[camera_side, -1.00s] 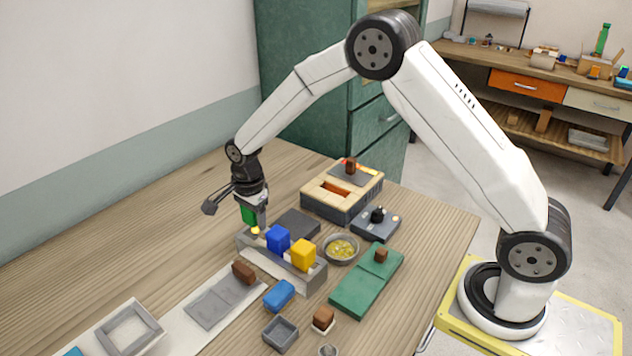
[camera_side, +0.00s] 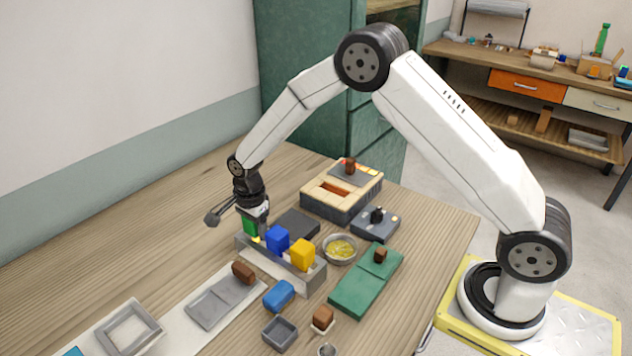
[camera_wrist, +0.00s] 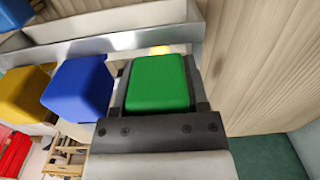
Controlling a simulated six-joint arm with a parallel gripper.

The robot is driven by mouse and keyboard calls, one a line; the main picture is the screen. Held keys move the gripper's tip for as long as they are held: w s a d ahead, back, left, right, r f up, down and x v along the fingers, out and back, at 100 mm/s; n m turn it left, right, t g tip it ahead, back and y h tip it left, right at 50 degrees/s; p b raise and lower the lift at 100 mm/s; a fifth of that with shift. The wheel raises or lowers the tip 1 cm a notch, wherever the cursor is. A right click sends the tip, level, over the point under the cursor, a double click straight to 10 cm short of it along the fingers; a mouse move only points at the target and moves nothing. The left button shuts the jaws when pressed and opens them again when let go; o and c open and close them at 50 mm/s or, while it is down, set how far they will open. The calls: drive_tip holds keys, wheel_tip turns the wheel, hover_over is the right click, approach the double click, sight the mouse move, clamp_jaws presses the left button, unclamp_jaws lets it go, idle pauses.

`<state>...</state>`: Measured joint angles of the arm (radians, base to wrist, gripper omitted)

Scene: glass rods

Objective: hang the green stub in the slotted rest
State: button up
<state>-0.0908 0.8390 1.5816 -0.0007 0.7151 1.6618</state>
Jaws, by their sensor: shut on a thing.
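The green stub (camera_side: 249,224) is held in my gripper (camera_side: 256,222), at the far left end of the slotted rest. In the wrist view the green stub (camera_wrist: 158,82) sits between the dark jaws of my gripper (camera_wrist: 160,90), which are shut on it. The slotted rest (camera_side: 313,281) is a long grey holder. A blue block (camera_side: 277,239) and a yellow block (camera_side: 302,255) stand in it, to the right of the green stub. The underside of the green stub is hidden, so I cannot tell whether it touches the rest.
A loose blue piece (camera_side: 279,295) lies in front of the rest. A brown piece (camera_side: 243,272) is on a grey plate at front left. A bowl of yellow bits (camera_side: 341,248) and a green board (camera_side: 358,290) are to the right. The table at the left is clear.

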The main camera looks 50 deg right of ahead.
drive_tip(key=o, duration=1.3)
drive_tip(key=shift+s+f, duration=0.15)
drive_tip(key=shift+f, duration=0.3)
drive_tip(key=shift+r, duration=0.65)
wheel_tip(320, 180, up, 7)
drive_tip(key=shift+r, duration=0.2)
drive_tip(key=shift+s+d+r+n, duration=0.2)
drive_tip(key=shift+s+n, duration=0.15)
drive_tip(key=shift+n, duration=0.15)
drive_tip(key=s+d+n+t, duration=0.1)
drive_tip(key=s+n, duration=0.4)
drive_tip(key=s, duration=0.2)
drive_tip(key=s+d+r+n, duration=0.1)
drive_tip(key=s+n, duration=0.5)
drive_tip(key=s, duration=0.1)
drive_tip(key=s+d+n+t, duration=0.1)
drive_tip(key=s+d+n, duration=0.1)
drive_tip(key=s+n, duration=0.4)
drive_tip(key=shift+s+d+r+t, duration=0.1)
drive_tip(key=shift+s+r+t, duration=0.2)
drive_tip(key=shift+s, duration=0.15)
